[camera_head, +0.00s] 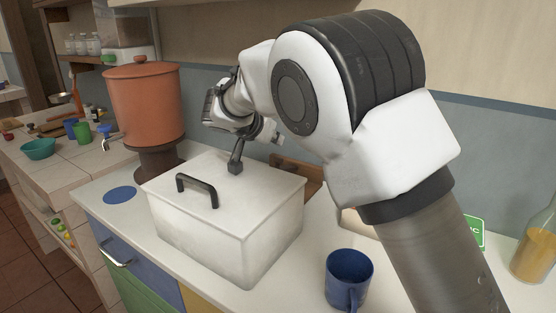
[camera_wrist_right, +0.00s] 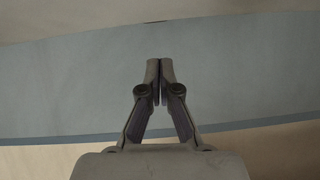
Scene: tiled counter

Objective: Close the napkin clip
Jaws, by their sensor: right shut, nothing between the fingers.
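My right gripper (camera_head: 235,168) appears over the back part of a white box's lid. Its fingers are shut together with nothing between them, as the right wrist view also shows (camera_wrist_right: 160,68). I cannot tell whether the tip touches the lid. The white box (camera_head: 205,232) has a flat lid that lies level on it, with a black handle (camera_head: 197,190) near the front. A brown wooden piece (camera_head: 312,183) shows partly behind the box. I cannot make out a napkin clip for certain; the box or my arm may hide it. My left gripper is out of view.
An orange dispenser (camera_head: 146,100) with a tap stands behind the box to the left. A blue mug (camera_head: 348,278) stands on the counter right of the box. A blue disc (camera_head: 119,195) lies at the left. A flask of yellow liquid (camera_head: 535,250) is at the far right.

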